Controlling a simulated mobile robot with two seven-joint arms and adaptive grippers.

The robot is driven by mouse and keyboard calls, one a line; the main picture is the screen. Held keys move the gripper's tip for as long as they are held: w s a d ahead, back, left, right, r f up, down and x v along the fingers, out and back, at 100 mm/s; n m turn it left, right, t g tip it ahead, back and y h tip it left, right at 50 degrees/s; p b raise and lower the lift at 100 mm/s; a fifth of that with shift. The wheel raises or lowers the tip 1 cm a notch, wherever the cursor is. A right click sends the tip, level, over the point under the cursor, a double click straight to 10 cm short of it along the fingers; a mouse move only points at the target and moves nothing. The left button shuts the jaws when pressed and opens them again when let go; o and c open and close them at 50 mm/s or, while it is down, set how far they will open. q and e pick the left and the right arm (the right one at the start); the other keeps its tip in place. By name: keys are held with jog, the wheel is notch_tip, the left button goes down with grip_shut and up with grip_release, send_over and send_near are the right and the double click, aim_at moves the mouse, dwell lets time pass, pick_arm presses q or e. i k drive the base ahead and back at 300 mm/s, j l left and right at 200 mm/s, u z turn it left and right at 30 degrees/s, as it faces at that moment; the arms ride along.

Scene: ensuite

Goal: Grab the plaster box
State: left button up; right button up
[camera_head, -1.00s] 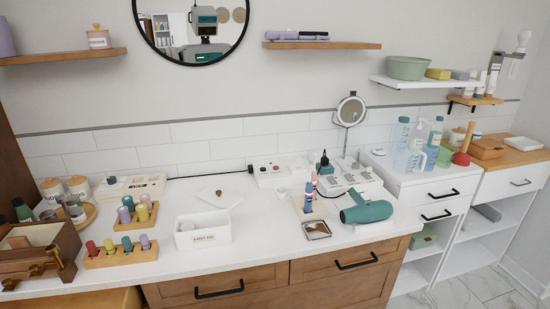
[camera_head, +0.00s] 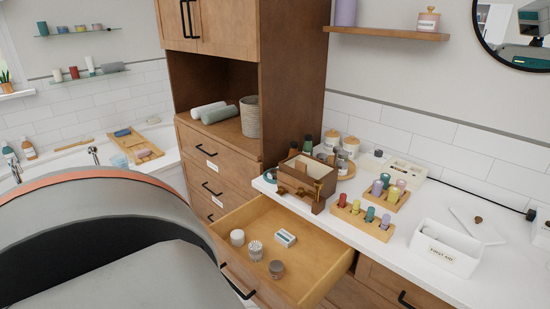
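A small white box with a grey-green label (camera_head: 285,238), which looks like the plaster box, lies in the open wooden drawer (camera_head: 318,280) below the left end of the counter. Its print is too small to read. Three small round jars share the drawer: one white-lidded (camera_head: 237,238), one clear with pale contents (camera_head: 256,250) and one brownish (camera_head: 276,269). A white open box labelled first aid (camera_head: 446,252) stands on the counter at the right. Neither gripper shows in the head view.
The white counter (camera_head: 400,246) holds a wooden organiser (camera_head: 306,178) and racks of coloured bottles (camera_head: 364,218). A tall wooden cabinet (camera_head: 220,145) stands left of the drawer. A large grey curved shape with an orange rim (camera_head: 100,235) blocks the lower left.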

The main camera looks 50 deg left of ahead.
aim_at(283, 236)
jog(key=u, duration=1.6)
jog(key=l+z, duration=0.55)
jog(key=i+l, duration=0.05)
jog(key=l, duration=0.05)
